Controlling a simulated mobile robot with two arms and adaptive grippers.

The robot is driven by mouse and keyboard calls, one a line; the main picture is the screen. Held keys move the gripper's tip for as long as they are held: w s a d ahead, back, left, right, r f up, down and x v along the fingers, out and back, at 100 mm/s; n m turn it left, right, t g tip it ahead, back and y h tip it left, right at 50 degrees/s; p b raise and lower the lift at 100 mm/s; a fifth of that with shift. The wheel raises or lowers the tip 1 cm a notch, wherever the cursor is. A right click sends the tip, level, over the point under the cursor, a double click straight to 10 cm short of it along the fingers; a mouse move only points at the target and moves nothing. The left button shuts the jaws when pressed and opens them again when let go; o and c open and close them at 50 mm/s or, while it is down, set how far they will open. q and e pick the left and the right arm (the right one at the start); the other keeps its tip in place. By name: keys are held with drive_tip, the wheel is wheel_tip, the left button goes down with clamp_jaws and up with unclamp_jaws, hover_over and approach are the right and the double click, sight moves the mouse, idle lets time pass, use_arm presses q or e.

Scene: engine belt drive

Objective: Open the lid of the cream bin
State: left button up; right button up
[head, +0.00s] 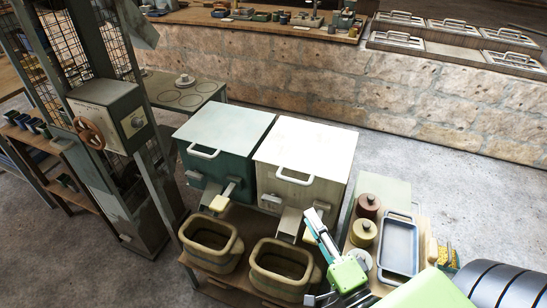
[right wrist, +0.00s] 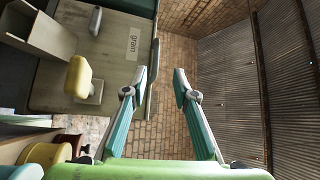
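The cream bin (head: 301,189) stands in the middle of the head view, its pale lid (head: 307,148) lying shut on top. A light bar handle (head: 295,178) sits at the lid's front edge. My right gripper (head: 317,218) is in front of the bin's lower right, below the handle; whether it touches the bin cannot be told. In the right wrist view my right gripper (right wrist: 154,84) has its fingers spread with nothing between them. The bin's labelled front (right wrist: 115,50) fills the upper left there, beside the fingers. My left gripper is not in view.
A teal bin (head: 222,133) stands close on the left. Two tan tubs (head: 209,242) sit in front. A yellow knob (right wrist: 78,77) sticks out from the bin's front. Lidded jars (head: 364,232) and a grey tray (head: 398,247) stand to the right. Floor behind is clear.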

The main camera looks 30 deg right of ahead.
sight(293, 181)
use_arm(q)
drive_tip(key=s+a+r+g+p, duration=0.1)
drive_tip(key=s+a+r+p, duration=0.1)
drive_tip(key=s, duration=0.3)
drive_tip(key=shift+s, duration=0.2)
use_arm(e)
drive_tip(key=shift+m, duration=0.5)
drive_tip(key=w, duration=0.4)
drive_tip(key=w+d+r, duration=0.1)
drive_tip(key=w, duration=0.8)
drive_tip(key=shift+d+r, duration=0.35)
drive_tip(key=shift+d, duration=0.05)
clamp_jaws()
